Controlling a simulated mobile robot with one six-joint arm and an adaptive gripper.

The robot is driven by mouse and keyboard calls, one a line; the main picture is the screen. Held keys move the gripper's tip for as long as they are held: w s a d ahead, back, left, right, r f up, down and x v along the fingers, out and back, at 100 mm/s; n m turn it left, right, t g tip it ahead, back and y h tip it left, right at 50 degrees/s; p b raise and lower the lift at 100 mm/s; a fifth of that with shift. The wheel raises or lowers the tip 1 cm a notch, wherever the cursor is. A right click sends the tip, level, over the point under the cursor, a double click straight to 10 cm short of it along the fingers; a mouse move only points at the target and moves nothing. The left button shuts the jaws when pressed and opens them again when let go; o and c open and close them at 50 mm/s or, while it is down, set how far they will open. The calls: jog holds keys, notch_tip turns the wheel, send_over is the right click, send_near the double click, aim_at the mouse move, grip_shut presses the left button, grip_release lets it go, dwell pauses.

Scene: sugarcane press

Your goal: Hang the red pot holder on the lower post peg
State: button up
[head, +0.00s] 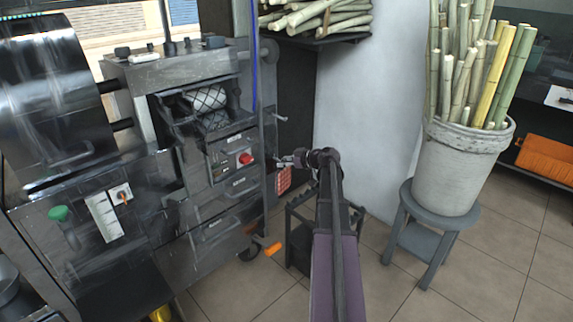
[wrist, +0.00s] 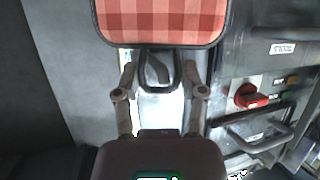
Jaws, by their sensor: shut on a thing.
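The red checked pot holder (head: 284,180) hangs below my gripper (head: 292,160), close to the right side of the press post (head: 269,140). In the wrist view the pot holder (wrist: 160,18) fills the top middle, its dark rounded edge toward me. My gripper (wrist: 160,65) is shut on the pot holder; the exact grip point is hard to make out. A short light peg (head: 279,118) sticks out of the post above my gripper. I cannot make out the lower peg; my gripper may cover it. I cannot tell whether the pot holder touches the post.
The press cabinet (head: 215,225) with a red knob (head: 245,159) stands to the left; the knob also shows in the wrist view (wrist: 248,97). A dark low stand (head: 298,240) is below. A cane-filled bucket (head: 452,165) on a stool (head: 437,228) stands right. An orange pedal (head: 272,249) juts out low.

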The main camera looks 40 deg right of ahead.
jog(key=shift+w+f, duration=0.4)
jog(key=shift+w, duration=0.1)
jog(key=shift+b, duration=0.3)
jog(key=o, duration=1.1)
jog(key=shift+o, duration=0.2)
jog(key=shift+s, duration=0.1)
